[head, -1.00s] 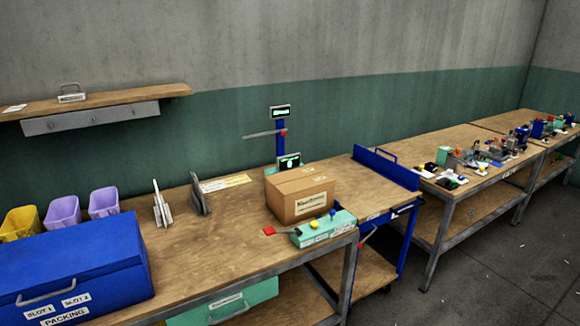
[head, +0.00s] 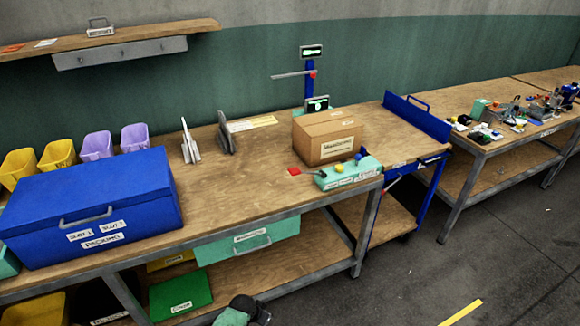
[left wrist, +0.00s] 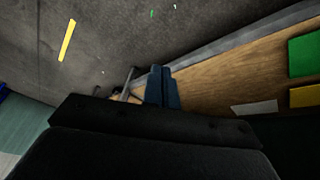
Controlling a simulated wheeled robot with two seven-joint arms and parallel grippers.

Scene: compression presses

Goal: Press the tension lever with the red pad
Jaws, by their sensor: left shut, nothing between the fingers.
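A small red pad (head: 294,171) shows on the packing bench in the head view, at the left end of a short dark lever. The lever joins a teal control box (head: 347,174) with a yellow and a blue knob, in front of a cardboard box. In the left wrist view my left gripper (left wrist: 163,88) is shut and empty, its dark fingers together, over the floor and bench edge. The pad is not seen in that view. A dark and green part at the bottom of the head view may be my arm. My right gripper is not in view.
The cardboard box (head: 328,139) stands behind the control box. A large blue chest (head: 90,205) fills the bench's left. Two upright metal pieces (head: 226,135) stand at the back. The bench top between chest and pad is clear. A blue cart (head: 418,188) stands right.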

